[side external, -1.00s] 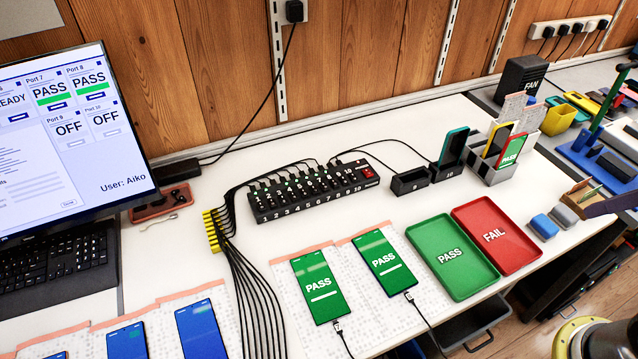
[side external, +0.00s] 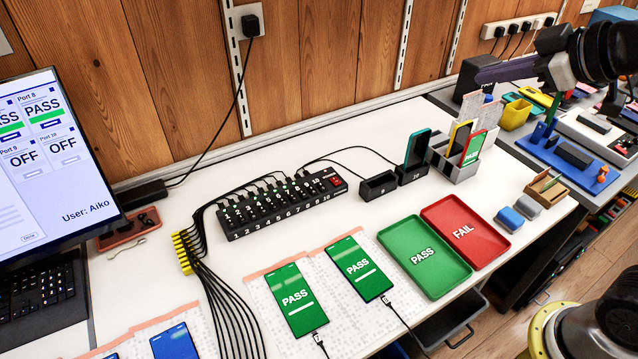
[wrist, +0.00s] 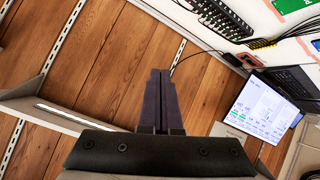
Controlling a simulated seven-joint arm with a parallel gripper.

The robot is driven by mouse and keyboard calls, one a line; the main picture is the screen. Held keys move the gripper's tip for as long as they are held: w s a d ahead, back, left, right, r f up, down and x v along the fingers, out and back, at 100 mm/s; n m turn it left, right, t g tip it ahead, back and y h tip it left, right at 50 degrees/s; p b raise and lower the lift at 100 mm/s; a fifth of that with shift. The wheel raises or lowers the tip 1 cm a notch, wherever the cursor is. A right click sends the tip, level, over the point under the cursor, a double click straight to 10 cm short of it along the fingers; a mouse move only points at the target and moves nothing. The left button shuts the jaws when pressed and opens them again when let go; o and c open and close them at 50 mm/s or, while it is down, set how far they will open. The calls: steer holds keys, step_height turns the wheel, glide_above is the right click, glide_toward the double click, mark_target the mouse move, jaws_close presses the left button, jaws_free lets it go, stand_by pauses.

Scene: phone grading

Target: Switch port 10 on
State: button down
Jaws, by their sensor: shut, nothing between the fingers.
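The black switch hub (side external: 275,208) lies on the white bench, with numbers to 10 along its front and a red switch (side external: 335,181) at its right end. Its port 10 end is at the right; the small switch positions are too small to tell. The hub also shows at the top of the wrist view (wrist: 222,18). The monitor (side external: 55,150) reads OFF for Port 10 and for the port beside it. My gripper (side external: 483,76) is at the upper right, above the back of the bench, apart from the hub. Its dark purple fingers are together and empty in the wrist view (wrist: 160,72).
An empty dock (side external: 378,187) and a dock holding a teal phone (side external: 417,148) stand right of the hub. Green PASS (side external: 440,278) and red FAIL (side external: 490,245) trays lie in front. Black cables (side external: 225,290) run from the hub's left. A phone rack (side external: 455,165) stands behind.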

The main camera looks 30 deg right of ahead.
steer(key=w+a+n+t, duration=0.1)
steer(key=w+a+n, duration=0.1)
steer(key=w, duration=1)
steer(key=n+g+y, duration=0.1)
steer(key=n+g, duration=0.1)
steer(key=n, duration=0.2)
glide_above(325, 187)
steer(key=s, duration=0.1)
step_height(325, 187, down, 28)
steer(key=shift+s+f, duration=0.1)
steer(key=shift+f, duration=0.35)
steer(key=shift+w+f, duration=0.2)
steer(key=shift+f, duration=1.25)
steer(key=shift+w+f, duration=0.25)
steer(key=shift+f, duration=1.15)
steer(key=shift+w+f, duration=0.2)
steer(key=shift+f, duration=1.25)
steer(key=shift+f, duration=0.25)
